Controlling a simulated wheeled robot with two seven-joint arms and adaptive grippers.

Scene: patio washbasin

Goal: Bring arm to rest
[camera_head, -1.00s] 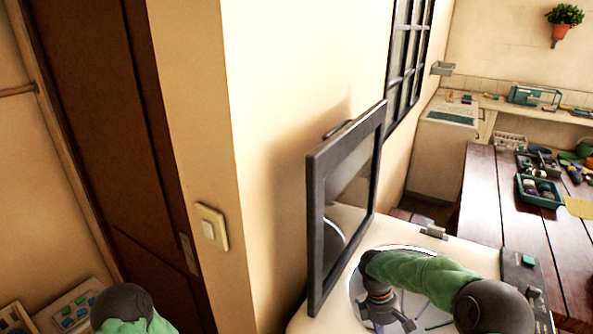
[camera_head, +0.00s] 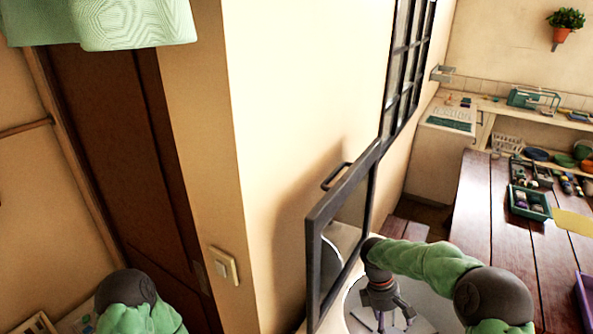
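My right arm (camera_head: 430,262), in a green sleeve, comes in from the lower right and bends down at its dark wrist. My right gripper (camera_head: 394,320) points down over a round pale basin (camera_head: 352,305). Its fingers look spread, and I see nothing between them. My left arm shows as a green sleeve with a dark joint (camera_head: 128,288) at the lower left. My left gripper is out of view.
A dark-framed glass panel (camera_head: 313,265) stands upright just left of my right gripper. A wooden table (camera_head: 490,225) at right holds a green tray (camera_head: 530,205); a purple tray (camera_head: 584,300) is at the edge.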

